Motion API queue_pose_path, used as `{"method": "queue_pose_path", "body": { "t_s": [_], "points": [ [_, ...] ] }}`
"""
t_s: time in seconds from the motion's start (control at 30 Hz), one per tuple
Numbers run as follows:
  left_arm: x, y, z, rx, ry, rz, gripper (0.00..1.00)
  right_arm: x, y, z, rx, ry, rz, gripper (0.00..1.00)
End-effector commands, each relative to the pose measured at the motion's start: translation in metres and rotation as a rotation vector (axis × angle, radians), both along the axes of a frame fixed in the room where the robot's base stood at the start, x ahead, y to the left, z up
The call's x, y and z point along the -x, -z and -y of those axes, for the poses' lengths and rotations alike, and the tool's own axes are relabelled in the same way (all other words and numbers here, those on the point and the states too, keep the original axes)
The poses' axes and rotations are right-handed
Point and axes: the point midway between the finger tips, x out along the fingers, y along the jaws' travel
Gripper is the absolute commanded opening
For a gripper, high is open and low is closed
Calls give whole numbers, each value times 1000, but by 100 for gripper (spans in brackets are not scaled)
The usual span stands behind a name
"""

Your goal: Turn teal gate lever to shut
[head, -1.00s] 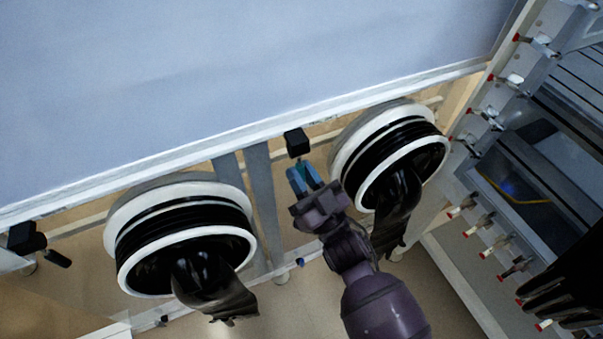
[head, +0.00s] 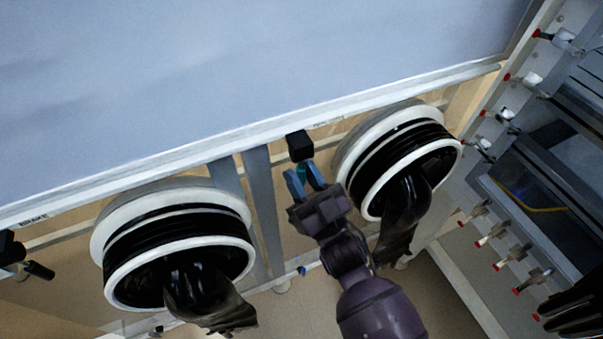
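A black block (head: 300,146) sits under the white rail, between the two glove ports. A small teal piece (head: 303,173), which looks like the teal lever, shows just below it, largely hidden by my gripper. My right gripper (head: 304,174) reaches up from below with its two blue fingers apart, one on each side of the teal piece. I cannot tell whether either finger touches it. Which way the lever points is not clear. My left gripper is not in view.
A glove port (head: 124,283) with a hanging black glove is at left, another (head: 366,192) close right of my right gripper. A black handle (head: 38,270) is at far left. A rack with red-tipped valves (head: 505,257) stands at right.

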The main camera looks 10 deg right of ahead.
Motion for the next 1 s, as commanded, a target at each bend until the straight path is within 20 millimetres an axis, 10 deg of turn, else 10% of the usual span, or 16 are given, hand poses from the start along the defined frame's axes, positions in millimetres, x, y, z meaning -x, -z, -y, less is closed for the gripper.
{"method": "queue_pose_path", "body": {
  "t_s": [0.63,1.0],
  "points": [
    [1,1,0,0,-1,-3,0,5,5,2,1,-1,-3,43],
    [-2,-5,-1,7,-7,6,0,51,29,29,3,0,3,43]
  ]
}}
